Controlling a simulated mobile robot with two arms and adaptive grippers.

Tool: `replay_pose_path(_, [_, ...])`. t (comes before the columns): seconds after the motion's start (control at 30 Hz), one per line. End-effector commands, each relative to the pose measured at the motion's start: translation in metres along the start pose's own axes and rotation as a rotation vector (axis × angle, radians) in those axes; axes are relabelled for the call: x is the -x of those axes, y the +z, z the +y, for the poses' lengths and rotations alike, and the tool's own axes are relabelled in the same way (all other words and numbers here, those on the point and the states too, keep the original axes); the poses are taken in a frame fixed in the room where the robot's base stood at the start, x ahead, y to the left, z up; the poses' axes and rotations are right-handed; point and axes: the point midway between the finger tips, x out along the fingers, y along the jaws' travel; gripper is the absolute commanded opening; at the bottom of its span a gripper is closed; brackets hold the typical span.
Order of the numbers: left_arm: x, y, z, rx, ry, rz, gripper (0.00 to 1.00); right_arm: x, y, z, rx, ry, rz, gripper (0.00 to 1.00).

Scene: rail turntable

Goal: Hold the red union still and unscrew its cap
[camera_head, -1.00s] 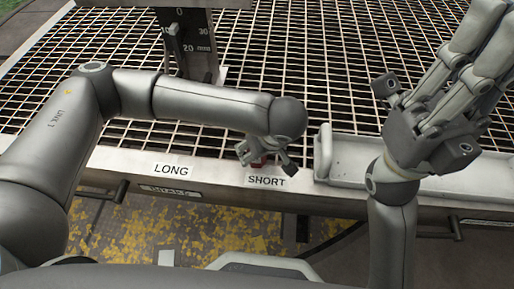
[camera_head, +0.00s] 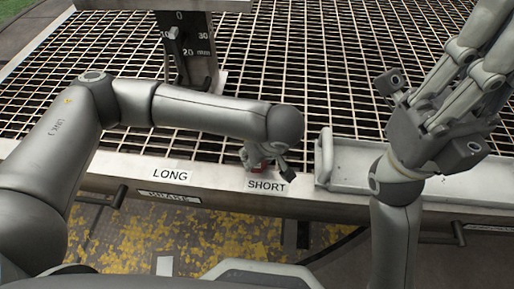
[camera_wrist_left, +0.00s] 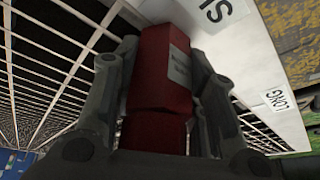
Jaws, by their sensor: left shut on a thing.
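The red union (camera_wrist_left: 160,75) fills the middle of the left wrist view, with a pale printed label on its side. My left gripper (camera_wrist_left: 160,85) has a finger on each side of it and is shut on it. In the head view only a bit of red shows at the left gripper (camera_head: 264,162), just behind the SHORT label; the arm and fingers hide the rest.
A pale ledge (camera_head: 215,178) with LONG and SHORT labels runs along the front of a metal grating (camera_head: 300,65). A pale tray (camera_head: 355,165) lies right of the left gripper. A gauge post (camera_head: 190,50) with a scale stands at the back left.

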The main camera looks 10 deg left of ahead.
Motion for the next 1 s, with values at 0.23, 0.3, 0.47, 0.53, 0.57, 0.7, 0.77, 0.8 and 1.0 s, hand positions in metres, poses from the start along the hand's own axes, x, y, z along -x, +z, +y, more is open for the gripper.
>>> replay_pose_path(0.23, [0.0002, 0.0001, 0.0001, 0.0, 0.0, 0.0, 0.0, 0.0001, 0.0, 0.0, 0.0, 0.0, 0.0, 0.0])
replay_pose_path(0.3, [0.0002, 0.0001, 0.0001, 0.0, 0.0, 0.0, 0.0, 0.0001, 0.0001, 0.0, 0.0, 0.0, -0.001, 0.0])
replay_pose_path(0.47, [0.0003, 0.0001, 0.0001, 0.0, 0.0, 0.0, 0.49, 0.0008, 0.0017, 0.0007, 0.001, 0.002, -0.005, 0.0])
replay_pose_path(0.53, [0.0003, 0.0001, 0.0002, 0.0, 0.0, 0.0, 0.58, 0.0008, 0.0016, 0.0007, 0.001, 0.002, -0.005, 0.0])
replay_pose_path(0.57, [0.0003, 0.0001, 0.0002, 0.0, 0.0, 0.0, 0.62, 0.0007, 0.0015, 0.0006, 0.001, 0.002, -0.005, 0.0])
replay_pose_path(0.7, [0.0002, 0.0001, 0.0001, 0.0, 0.0, 0.0, 0.64, 0.0005, 0.0011, 0.0005, 0.001, 0.001, -0.003, 0.0])
replay_pose_path(0.77, [0.0002, 0.0001, 0.0001, 0.0, 0.0, 0.0, 0.64, 0.0005, 0.001, 0.0004, 0.001, 0.001, -0.003, 0.0])
replay_pose_path(0.8, [0.0002, 0.0001, 0.0001, 0.0, 0.0, 0.0, 0.64, 0.0004, 0.0009, 0.0004, 0.001, 0.001, -0.003, 0.0])
replay_pose_path(1.0, [0.0088, -0.0003, 0.0011, -0.001, 0.004, 0.001, 0.64, 0.0003, 0.0007, 0.0003, 0.0, 0.001, -0.002, 0.0])
